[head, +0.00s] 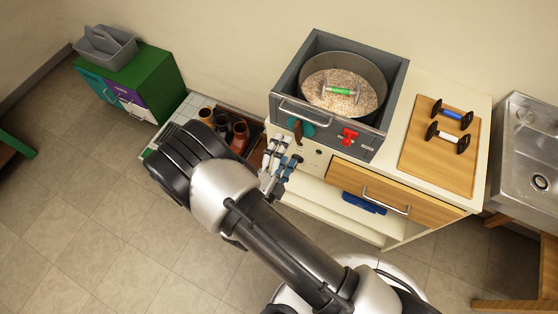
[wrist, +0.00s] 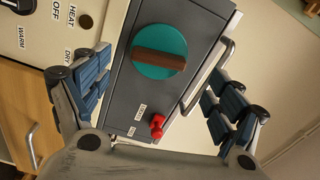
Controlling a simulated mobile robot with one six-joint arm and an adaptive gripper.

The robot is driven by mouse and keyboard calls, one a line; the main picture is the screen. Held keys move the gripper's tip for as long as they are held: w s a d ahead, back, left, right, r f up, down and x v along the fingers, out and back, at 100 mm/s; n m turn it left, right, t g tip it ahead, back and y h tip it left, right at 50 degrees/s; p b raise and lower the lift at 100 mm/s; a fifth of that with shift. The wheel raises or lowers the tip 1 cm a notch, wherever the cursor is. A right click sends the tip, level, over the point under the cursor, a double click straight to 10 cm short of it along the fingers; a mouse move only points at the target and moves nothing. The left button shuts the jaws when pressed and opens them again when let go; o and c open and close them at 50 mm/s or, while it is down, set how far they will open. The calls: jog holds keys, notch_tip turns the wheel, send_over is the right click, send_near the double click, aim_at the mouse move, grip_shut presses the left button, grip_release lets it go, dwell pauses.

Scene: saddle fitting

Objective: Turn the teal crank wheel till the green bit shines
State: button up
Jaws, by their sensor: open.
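The teal crank wheel (wrist: 145,69) is a round disc with a brown bar across it, on the front of a dark grey box (wrist: 118,100). In the head view the wheel (head: 308,130) sits low on the box front, left of a red knob. My gripper (head: 279,167) is in front of and below the wheel, fingers spread and empty. In the wrist view the fingers of my gripper (wrist: 160,105) lie either side of the box front, apart from the wheel. A green-centred spool (head: 341,91) lies in the pan on the box; I cannot tell whether any green part is lit.
The red knob (wrist: 157,127) is close to the wheel, and a bar handle (wrist: 210,75) runs along the box. A cream panel with HEAT, OFF, WARM and DRY marks (wrist: 60,22) adjoins it. Brown jars (head: 239,137) stand left; a wooden board (head: 431,165) with two spools is right.

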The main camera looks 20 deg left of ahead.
jog(key=shift+s+a, duration=0.15)
jog(key=shift+s, duration=2.1)
jog(key=shift+c, duration=0.6)
